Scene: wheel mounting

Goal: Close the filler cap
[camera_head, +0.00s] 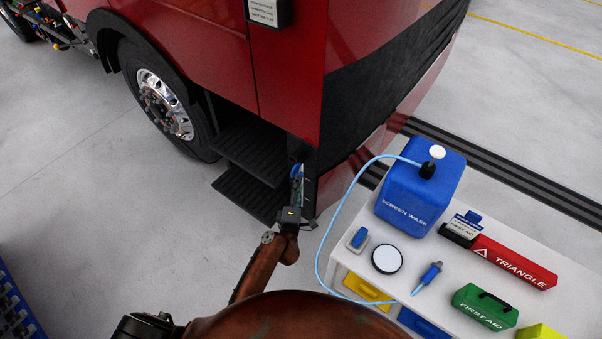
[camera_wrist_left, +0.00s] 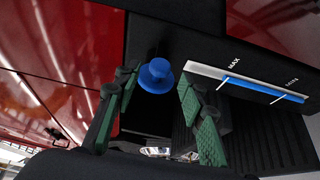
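The blue filler cap (camera_wrist_left: 156,76) is round with a narrower knob, set in a dark panel of the truck in the left wrist view. My left gripper (camera_wrist_left: 157,84) is open, with its green-padded fingers apart on either side of the cap. I see gaps between the cap and both fingers. In the head view a small blue part (camera_head: 296,170) shows at the truck's front corner, just beyond my left gripper (camera_head: 292,205). I cannot tell whether the cap is fully seated. My right gripper is out of view.
A level gauge (camera_wrist_left: 246,82) marked MAX lies right of the cap. Black steps (camera_head: 245,185) stand beside the corner. A white table (camera_head: 355,262) holds a blue screen wash canister (camera_head: 415,195) with a hose, a triangle box (camera_head: 515,262) and a green first aid case (camera_head: 484,307).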

